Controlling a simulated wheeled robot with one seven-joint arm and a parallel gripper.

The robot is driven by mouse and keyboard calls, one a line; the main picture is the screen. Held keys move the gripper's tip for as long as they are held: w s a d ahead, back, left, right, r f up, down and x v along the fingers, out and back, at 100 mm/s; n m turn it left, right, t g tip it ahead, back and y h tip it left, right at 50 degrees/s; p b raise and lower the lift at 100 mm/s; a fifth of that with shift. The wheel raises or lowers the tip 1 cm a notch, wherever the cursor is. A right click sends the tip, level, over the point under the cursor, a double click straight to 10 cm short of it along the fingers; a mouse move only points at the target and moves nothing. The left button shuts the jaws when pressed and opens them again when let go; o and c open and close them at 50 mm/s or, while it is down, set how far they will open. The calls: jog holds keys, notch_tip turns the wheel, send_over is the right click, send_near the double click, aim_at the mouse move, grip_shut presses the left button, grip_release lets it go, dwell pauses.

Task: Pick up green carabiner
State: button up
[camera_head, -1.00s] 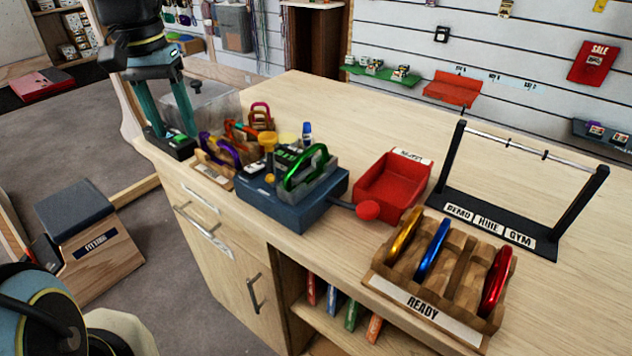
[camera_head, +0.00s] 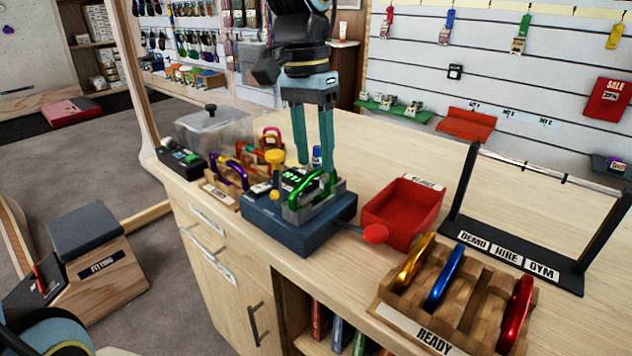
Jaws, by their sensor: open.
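The green carabiner (camera_head: 304,184) stands upright in a grey holder (camera_head: 318,205) on top of the blue test device (camera_head: 290,226) on the counter. My gripper (camera_head: 314,168) points down with its two teal fingers apart and nothing held between them. Its fingertips are close to the top of the carabiner, and the right finger overlaps the carabiner's right end in the picture. I cannot tell whether the fingers touch it or stand just above or behind it.
A yellow knob (camera_head: 275,158) rises beside the holder. A purple carabiner (camera_head: 231,172) sits to the left, with a lidded clear box (camera_head: 213,130) behind it. A red tray (camera_head: 402,212) and the READY rack (camera_head: 455,295) with gold, blue and red carabiners are to the right.

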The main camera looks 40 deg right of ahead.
aim_at(314, 170)
jog(key=shift+f, duration=2)
jog(key=shift+c, duration=0.3)
grip_shut()
